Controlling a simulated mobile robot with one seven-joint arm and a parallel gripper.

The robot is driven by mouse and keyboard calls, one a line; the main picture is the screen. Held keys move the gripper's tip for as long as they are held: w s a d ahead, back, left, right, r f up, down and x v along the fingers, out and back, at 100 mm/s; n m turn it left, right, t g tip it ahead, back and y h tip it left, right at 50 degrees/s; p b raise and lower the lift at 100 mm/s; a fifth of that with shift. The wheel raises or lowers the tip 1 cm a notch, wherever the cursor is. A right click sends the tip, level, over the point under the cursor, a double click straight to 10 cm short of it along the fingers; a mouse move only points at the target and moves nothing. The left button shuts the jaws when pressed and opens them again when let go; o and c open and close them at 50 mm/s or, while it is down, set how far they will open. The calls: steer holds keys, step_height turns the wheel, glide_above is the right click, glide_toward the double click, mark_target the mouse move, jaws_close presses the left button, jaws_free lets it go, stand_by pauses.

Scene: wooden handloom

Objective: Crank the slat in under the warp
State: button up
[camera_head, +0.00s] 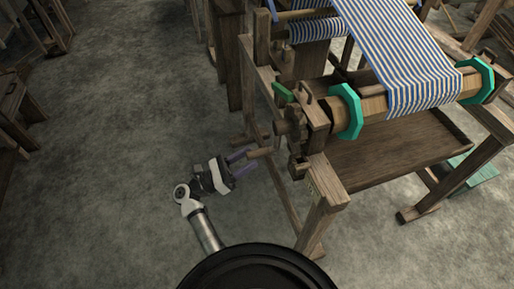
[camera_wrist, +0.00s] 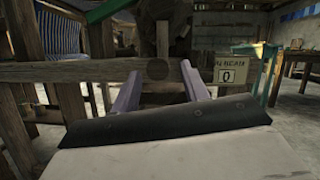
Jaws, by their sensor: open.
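My gripper (camera_head: 246,162) is open at the left side of the loom, its two purple fingers pointing right toward the crank. The crank's wooden handle (camera_head: 260,152) sticks out left at the fingertips. In the wrist view the handle's round end (camera_wrist: 157,69) shows between the fingers (camera_wrist: 160,78), with no clear contact. The blue-and-white striped warp (camera_head: 405,55) runs down onto a wooden beam (camera_head: 374,107) between two teal octagonal flanges. A toothed wooden wheel (camera_head: 291,125) sits by the crank. I cannot make out the slat.
The loom's front post (camera_head: 322,205) and side rail stand close to my gripper's right. A green lever (camera_head: 283,92) sits above the wheel. In the wrist view a paper sign (camera_wrist: 230,70) reads 0. The floor (camera_head: 120,150) to the left is clear.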

mark_target(267, 148)
steer(key=shift+p+x, duration=0.5)
steer(key=shift+x, duration=1.55)
steer(key=shift+c, duration=0.5)
jaws_close()
